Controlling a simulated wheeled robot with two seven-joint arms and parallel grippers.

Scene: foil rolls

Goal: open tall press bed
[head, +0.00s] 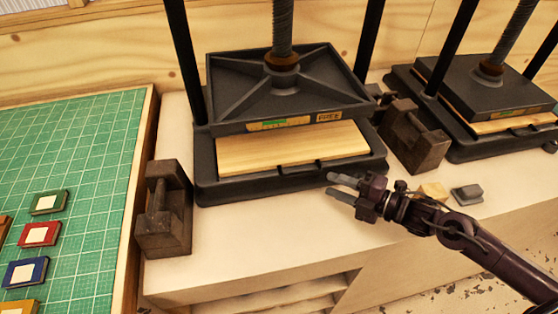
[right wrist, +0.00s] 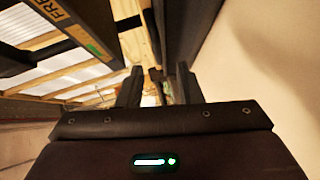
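A black screw press (head: 290,88) stands in the middle of the head view, with a green mark and a "FREE" label on its plate. Its bed (head: 230,193) lies under the plate with a pale wooden board (head: 265,153) on it and a dark handle (head: 300,169) on the front edge. The plate is raised above the board at the front. My right gripper (head: 331,184) is open and empty, just in front of the bed's right front edge. Its two fingers (right wrist: 158,82) stand apart in the right wrist view. My left gripper is not in view.
A second press (head: 480,98) stands at the right; both tops are cropped. Rusty weights flank the middle press, at left (head: 163,215) and right (head: 415,140). Small wooden (head: 434,190) and grey (head: 467,194) blocks lie near my right arm. A green mat (head: 80,150) holds several coloured pieces.

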